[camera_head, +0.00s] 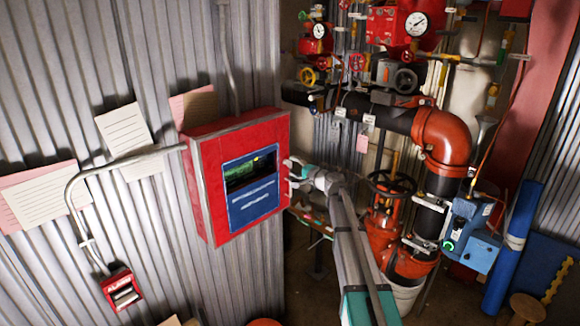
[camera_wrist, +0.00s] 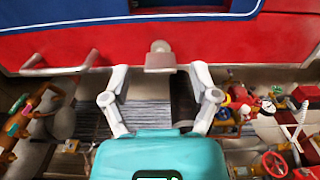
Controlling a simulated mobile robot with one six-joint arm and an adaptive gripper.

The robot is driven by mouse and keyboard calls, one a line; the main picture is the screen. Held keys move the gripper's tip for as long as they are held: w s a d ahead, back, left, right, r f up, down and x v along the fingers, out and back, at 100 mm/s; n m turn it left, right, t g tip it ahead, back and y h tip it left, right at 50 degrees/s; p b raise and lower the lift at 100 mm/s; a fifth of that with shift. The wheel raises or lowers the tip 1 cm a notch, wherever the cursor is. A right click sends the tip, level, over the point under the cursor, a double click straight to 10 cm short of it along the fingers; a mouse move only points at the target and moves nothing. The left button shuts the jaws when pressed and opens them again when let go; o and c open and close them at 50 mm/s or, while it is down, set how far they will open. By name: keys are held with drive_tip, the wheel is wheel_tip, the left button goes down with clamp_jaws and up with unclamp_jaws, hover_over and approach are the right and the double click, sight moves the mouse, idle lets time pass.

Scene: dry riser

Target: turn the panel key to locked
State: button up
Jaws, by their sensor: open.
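A red panel box (camera_head: 207,190) with a blue face and a dark screen hangs on the corrugated wall in the head view. Its red side fills the top of the wrist view (camera_wrist: 230,42). A small grey metal key (camera_wrist: 160,58) sticks out from that side, with a round top and a flat plate. My gripper (camera_wrist: 159,74) is open, its two fingers apart on either side of the key, with no clear contact. In the head view my gripper (camera_head: 292,172) is at the panel's right side, and the key cannot be made out there.
A grey bar handle (camera_wrist: 60,68) sits left of the key on the panel. To the right in the head view stand an orange pipe elbow (camera_head: 444,140), a dark handwheel (camera_head: 390,184) and a blue box (camera_head: 470,235). A conduit (camera_head: 125,162) runs along the wall at left.

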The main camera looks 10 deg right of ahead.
drive_tip(key=v, duration=0.9)
drive_tip(key=shift+s, duration=0.2)
drive_tip(key=s+a+f+n+g+h, duration=0.1)
drive_tip(key=s+a+f+n+g, duration=0.4)
drive_tip(key=s, duration=0.4)
drive_tip(key=s+a+f+n+g+h, duration=0.2)
drive_tip(key=s+a+f+n+g, duration=0.15)
drive_tip(key=s+a+f, duration=0.4)
drive_tip(key=s+d+f+g+h, duration=0.2)
drive_tip(key=s, duration=0.4)
drive_tip(key=s+d+f+n+g+h, duration=0.1)
drive_tip(key=s+d+f+g+h, duration=0.1)
drive_tip(key=s, duration=0.5)
drive_tip(key=s+d+f+n+g+h, duration=0.1)
drive_tip(key=s+f+g+h, duration=0.1)
drive_tip(key=s, duration=0.4)
drive_tip(key=shift+s+d+h, duration=0.15)
drive_tip(key=shift+d+h, duration=0.25)
drive_tip(key=shift+h, duration=0.4)
